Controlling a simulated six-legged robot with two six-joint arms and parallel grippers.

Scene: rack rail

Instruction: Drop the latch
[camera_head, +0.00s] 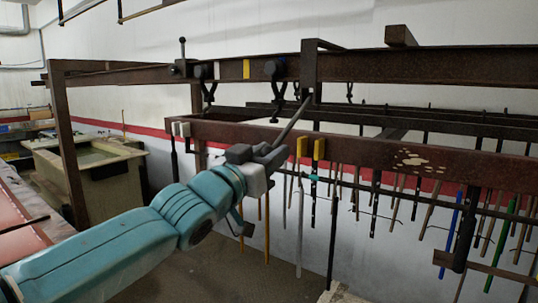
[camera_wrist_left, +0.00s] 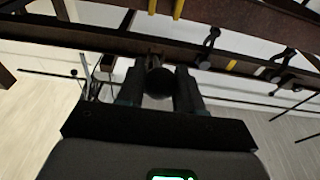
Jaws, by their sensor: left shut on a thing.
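My left gripper (camera_head: 268,157) reaches in from the lower left in the head view, in front of the lower rusty rail. It is shut on a dark lever (camera_head: 293,122), which slants up and right from the jaws toward the upright post (camera_head: 309,70). In the left wrist view the two dark fingers of my left gripper (camera_wrist_left: 160,92) stand on either side of the lever's round dark end (camera_wrist_left: 159,82). The fingers hide part of it. I take this lever for the latch, but its far end is hard to make out. My right gripper is not in view.
The upper rusty rail (camera_head: 420,66) carries dark clamps (camera_head: 274,70) and a yellow tag (camera_head: 246,69). The lower rail (camera_head: 370,151) has yellow blocks (camera_head: 319,149) and several hanging rods close right of my gripper. A tank (camera_head: 90,178) stands at the left.

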